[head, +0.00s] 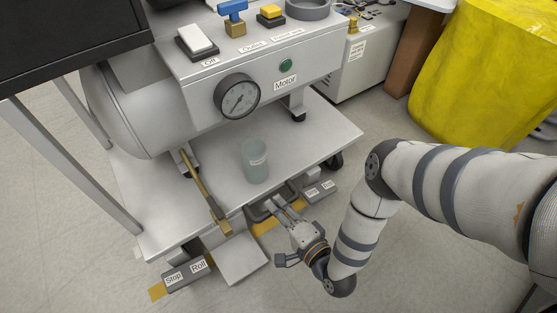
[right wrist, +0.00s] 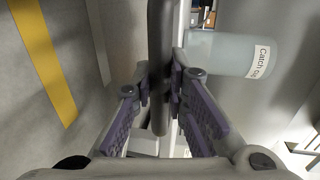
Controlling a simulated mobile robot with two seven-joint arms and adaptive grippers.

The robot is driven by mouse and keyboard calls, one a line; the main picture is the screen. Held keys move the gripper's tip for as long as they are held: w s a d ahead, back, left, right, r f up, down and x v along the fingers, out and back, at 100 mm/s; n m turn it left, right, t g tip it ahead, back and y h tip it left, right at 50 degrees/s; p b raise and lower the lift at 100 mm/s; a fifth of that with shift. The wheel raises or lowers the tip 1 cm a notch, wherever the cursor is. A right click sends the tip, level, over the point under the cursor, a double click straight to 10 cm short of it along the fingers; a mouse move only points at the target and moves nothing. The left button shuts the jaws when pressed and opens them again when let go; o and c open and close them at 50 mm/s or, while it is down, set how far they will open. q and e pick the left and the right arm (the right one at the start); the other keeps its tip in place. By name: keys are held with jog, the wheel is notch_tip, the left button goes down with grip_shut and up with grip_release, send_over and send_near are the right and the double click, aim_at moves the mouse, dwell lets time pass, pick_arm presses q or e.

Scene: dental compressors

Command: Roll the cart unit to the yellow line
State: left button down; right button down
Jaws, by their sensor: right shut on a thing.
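The cart unit's white platform (head: 318,140) carries a grey compressor tank (head: 125,105) and a control panel with a gauge (head: 237,97). My right gripper (head: 276,207) is at the platform's front edge, shut on a dark bar handle (head: 257,213). In the right wrist view the handle (right wrist: 160,50) runs between the fingers of the gripper (right wrist: 161,88). The yellow line (head: 272,227) shows on the floor by the front edge, partly hidden by the cart. It also shows in the right wrist view (right wrist: 43,60). My left gripper is not in view.
Stop/Roll pedals sit at the front left (head: 186,274) and front right (head: 321,191). A catch cup (head: 255,160) stands on the platform. A yellow bag (head: 480,75) and a grey cabinet (head: 362,60) are at the back right. The floor in front is clear.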

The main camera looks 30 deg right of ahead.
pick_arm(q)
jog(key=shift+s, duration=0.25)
pick_arm(e)
jog(key=shift+s+a+f, duration=0.1)
jog(key=shift+s, duration=0.25)
jog(key=c, duration=1.6)
grip_release()
jog(key=shift+o, duration=0.2)
jog(key=v, duration=1.2)
